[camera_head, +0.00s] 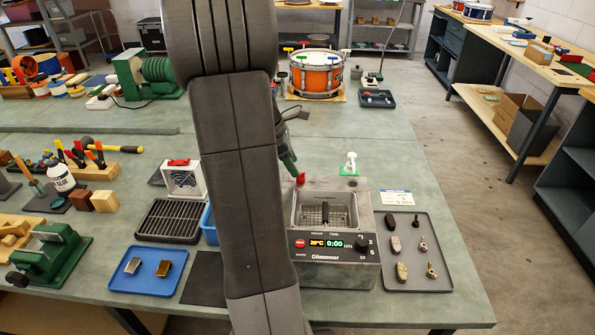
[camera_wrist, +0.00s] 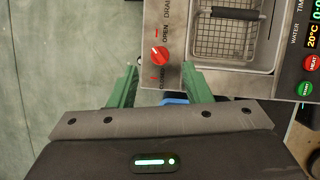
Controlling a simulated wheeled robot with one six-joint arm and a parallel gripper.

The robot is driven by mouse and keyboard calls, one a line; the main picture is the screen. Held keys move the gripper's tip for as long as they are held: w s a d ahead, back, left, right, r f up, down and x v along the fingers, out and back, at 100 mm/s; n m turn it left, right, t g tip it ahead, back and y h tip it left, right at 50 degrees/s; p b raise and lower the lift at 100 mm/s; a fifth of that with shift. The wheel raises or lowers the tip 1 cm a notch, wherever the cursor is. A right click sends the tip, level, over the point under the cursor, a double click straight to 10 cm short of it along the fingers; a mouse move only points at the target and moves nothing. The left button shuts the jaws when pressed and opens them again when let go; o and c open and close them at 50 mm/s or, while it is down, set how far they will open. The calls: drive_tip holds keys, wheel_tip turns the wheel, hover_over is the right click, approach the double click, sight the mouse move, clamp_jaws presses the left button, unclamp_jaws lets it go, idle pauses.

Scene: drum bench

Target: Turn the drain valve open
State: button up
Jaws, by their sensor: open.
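The drain valve is a red knob (camera_wrist: 160,57) on the side ledge of the grey ultrasonic cleaner (camera_wrist: 181,18). The word OPEN is printed above it and CLOSED below it in the wrist view. Which label it points to is too small to tell for sure. In the head view the red knob (camera_head: 300,178) shows at the back left corner of the cleaner. My gripper (camera_wrist: 159,68) is open, its green fingers on either side of the knob's near edge, with gaps on both sides. In the head view my gripper (camera_head: 290,167) is just above and left of the knob, partly hidden by my arm.
The cleaner's tank holds a wire basket (camera_head: 323,214). A grey tray (camera_head: 416,270) with several small parts lies at its right. A blue tray (camera_head: 151,272) and a black rack (camera_head: 170,220) lie to the left.

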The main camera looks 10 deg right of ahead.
sight(301, 177)
drive_tip(key=shift+x, duration=2.15)
drive_tip(key=shift+c, duration=0.4)
clamp_jaws()
drive_tip(key=m+g+p, duration=0.1)
drive_tip(key=m+p, duration=0.1)
drive_tip(key=m, duration=0.1)
drive_tip(key=shift+w+r, duration=0.1)
drive_tip(key=shift+w, duration=0.1)
drive_tip(key=m+g, duration=0.1)
drive_tip(key=m, duration=0.1)
drive_tip(key=m+g+p, duration=0.1)
drive_tip(key=m, duration=0.2)
drive_tip(key=shift+w+y+p, duration=0.2)
drive_tip(key=shift+y+p, duration=0.1)
drive_tip(key=shift+y, duration=0.1)
drive_tip(key=shift+m, duration=0.3)
